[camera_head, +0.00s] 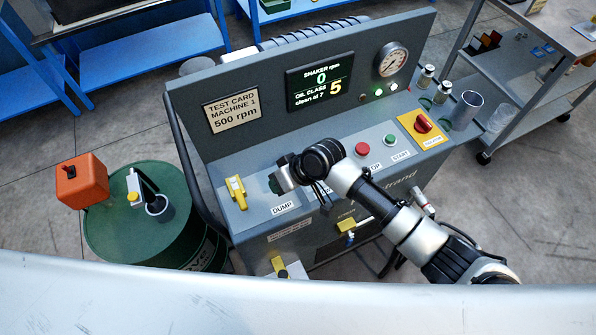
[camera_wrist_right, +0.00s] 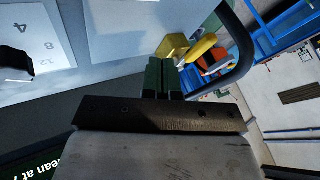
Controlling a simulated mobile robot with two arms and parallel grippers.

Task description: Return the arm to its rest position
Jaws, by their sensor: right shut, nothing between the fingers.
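My right arm (camera_head: 405,222) reaches in from the lower right across the front of the grey machine (camera_head: 240,160). My right gripper (camera_head: 277,184) is over the panel above the DUMP label, to the right of the yellow lever (camera_head: 236,192). A gap shows between it and the lever. In the right wrist view the green fingers (camera_wrist_right: 160,77) are together with nothing between them; the yellow lever (camera_wrist_right: 201,46) shows beyond them. The black wrist hides part of the panel. My left gripper is in neither view.
The display (camera_head: 320,82) reads shaker 0 rpm, oil class 5. Right along the panel are a red button (camera_head: 362,149), a green button (camera_head: 390,140), a red knob (camera_head: 423,124) and a metal cup (camera_head: 465,110). A green drum (camera_head: 110,235) with an orange box (camera_head: 82,181) stands left.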

